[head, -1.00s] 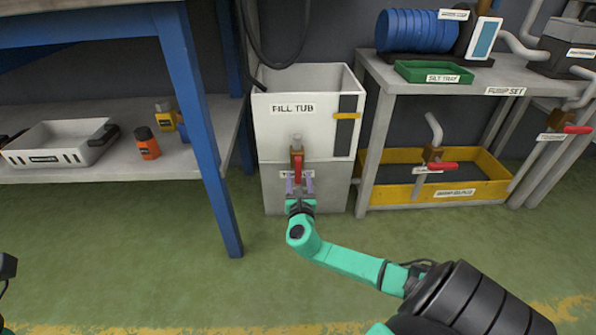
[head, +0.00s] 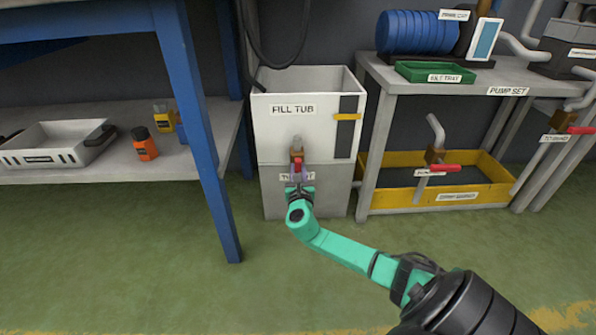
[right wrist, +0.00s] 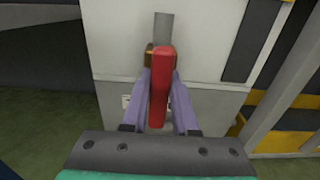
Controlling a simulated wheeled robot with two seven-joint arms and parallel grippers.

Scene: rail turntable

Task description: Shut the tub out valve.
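The tub out valve has a red lever handle (head: 297,163) on the front of the white fill tub (head: 280,130), under a grey pipe stub. In the right wrist view the red lever (right wrist: 160,85) hangs down from its brass body, its lower end toward me. My right gripper (head: 298,178) is at the lever. In the right wrist view its two purple fingers (right wrist: 160,100) lie close along both sides of the lever and look shut on it. The label behind is partly hidden by the gripper. My left gripper is out of view.
A blue table leg (head: 200,130) stands left of the tub. The pump set bench (head: 440,80) stands to its right, with a yellow tray (head: 400,193) and another red-handled valve (head: 440,168) below. The green floor in front is clear.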

